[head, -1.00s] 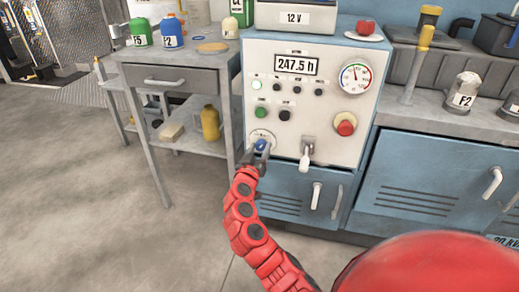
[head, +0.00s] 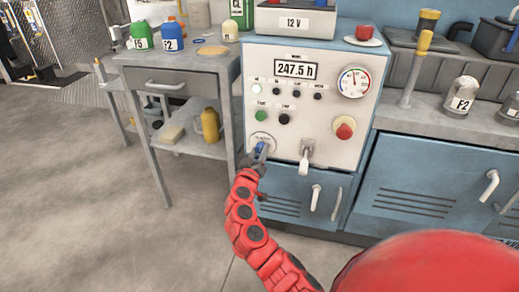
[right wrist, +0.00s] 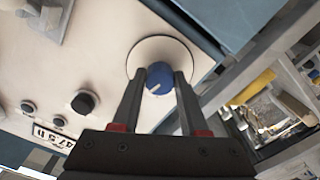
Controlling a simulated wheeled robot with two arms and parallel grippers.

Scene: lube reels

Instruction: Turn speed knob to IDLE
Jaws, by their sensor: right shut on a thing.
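The speed knob is a small blue knob (head: 261,147) on a round pale dial plate at the lower left of the white control panel (head: 335,75). My right gripper (head: 257,156) reaches it from below in the head view. In the right wrist view the blue knob (right wrist: 159,77) sits between the two dark fingertips of my right gripper (right wrist: 160,82), which are closed on its sides. A pale pointer line shows on the knob face. The dial lettering is too small to read. My left gripper is in neither view.
A white lever (head: 305,159) stands just right of the knob. A red stop button (head: 344,128), a gauge (head: 354,83) and several small buttons are higher on the panel. A grey side table (head: 190,85) with bottles stands to the left.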

